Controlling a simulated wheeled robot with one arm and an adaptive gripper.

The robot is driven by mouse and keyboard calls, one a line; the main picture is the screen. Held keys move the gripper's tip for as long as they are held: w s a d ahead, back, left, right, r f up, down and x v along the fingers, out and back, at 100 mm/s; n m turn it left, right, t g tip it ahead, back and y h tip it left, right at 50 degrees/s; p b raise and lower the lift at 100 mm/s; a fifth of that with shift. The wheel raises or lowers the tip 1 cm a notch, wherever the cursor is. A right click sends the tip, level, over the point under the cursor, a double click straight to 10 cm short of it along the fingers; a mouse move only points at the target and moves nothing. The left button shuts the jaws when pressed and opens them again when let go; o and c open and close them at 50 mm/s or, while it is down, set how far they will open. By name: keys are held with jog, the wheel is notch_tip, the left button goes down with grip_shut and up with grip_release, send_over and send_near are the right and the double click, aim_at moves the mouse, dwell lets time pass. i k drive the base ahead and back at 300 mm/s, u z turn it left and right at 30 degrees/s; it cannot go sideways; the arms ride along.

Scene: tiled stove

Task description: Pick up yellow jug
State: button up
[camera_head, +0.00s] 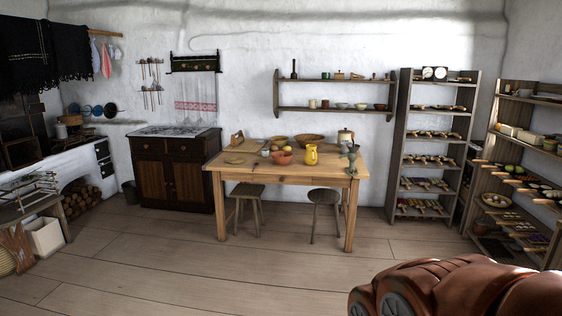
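The yellow jug (311,154) stands upright on the wooden table (240,171) in the middle of the view, towards the table's right half. An orange-red bowl (282,158) stands just left of it. A light-coloured pot (345,136) and a grey-green vessel (352,155) stand to its right. Nothing covers the jug from this side.
Two stools (246,191) (323,198) stand at the table's front. A dark cabinet (171,178) stands left of the table, and a tall shelf (402,150) stands right. The plank floor (200,262) before the table is clear.

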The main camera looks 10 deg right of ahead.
aim_at(311, 157)
jog(key=z, duration=1.2)
jog(key=i, duration=6.5)
jog(key=u, duration=2.25)
